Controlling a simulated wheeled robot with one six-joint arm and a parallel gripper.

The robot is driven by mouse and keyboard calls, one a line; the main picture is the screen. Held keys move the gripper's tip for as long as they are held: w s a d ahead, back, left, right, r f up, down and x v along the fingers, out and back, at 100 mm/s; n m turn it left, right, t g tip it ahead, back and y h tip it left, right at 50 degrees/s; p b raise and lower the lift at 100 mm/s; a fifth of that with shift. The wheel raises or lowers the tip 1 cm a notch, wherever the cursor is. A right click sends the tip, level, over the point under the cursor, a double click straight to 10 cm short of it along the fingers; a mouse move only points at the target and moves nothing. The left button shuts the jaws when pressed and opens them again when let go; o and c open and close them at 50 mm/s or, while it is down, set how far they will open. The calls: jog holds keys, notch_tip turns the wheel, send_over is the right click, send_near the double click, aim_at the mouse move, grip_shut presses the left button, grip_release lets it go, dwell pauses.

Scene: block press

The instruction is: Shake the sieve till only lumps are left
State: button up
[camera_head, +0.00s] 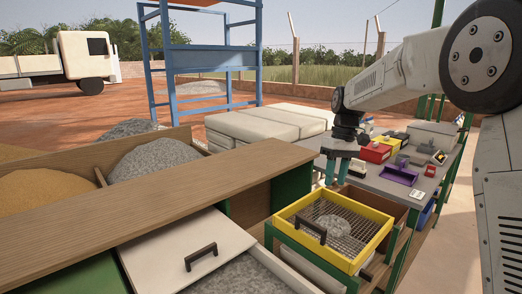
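The sieve (284,213) is a yellow rectangular frame with a wire mesh bottom, resting on a green stand. A dark handle (311,229) shows at the sieve's near side. My gripper (337,182) points down at the sieve's far edge, its two teal fingers apart with a gap between them. I see nothing held between them. Whether the fingertips touch the far rim is not clear.
A wooden-topped bin (150,212) with sand (40,198) and gravel (152,158) stands at left. A white lid (188,250) with a dark handle lies in front. Behind my gripper, a grey worktable (376,185) holds a purple tray (398,175) and coloured boxes. Pale sacks (265,124) lie behind.

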jog(key=s+d+m+t+h, duration=0.1)
jog(key=s+d+m+t, duration=0.2)
jog(key=s, duration=3.6)
jog(key=shift+s+d+r+m+h, duration=0.15)
jog(key=shift+r+m+h, duration=0.15)
jog(key=shift+m, duration=0.9)
jog(key=shift+s+r+t, duration=0.1)
jog(key=shift+r+t, duration=0.2)
grip_shut()
jog(key=w+d+f+m+t+y, duration=0.2)
jog(key=w+d+f+m+y, duration=0.2)
jog(key=w+f+m, duration=0.4)
jog(key=w+d+f+m+t+y, duration=0.3)
jog(key=w+d+f+m, duration=0.15)
jog(key=f+m, duration=0.5)
jog(key=w+d+f+m+t+y, duration=0.2)
jog(key=w+d+f+m+y, duration=0.15)
jog(key=w+f+m, duration=0.55)
jog(key=w+a+m+t+h, duration=0.1)
jog(key=w+a+t, duration=0.1)
jog(key=w, duration=0.7)
jog(key=shift+w+a, duration=0.25)
jog(key=shift+a, duration=0.65)
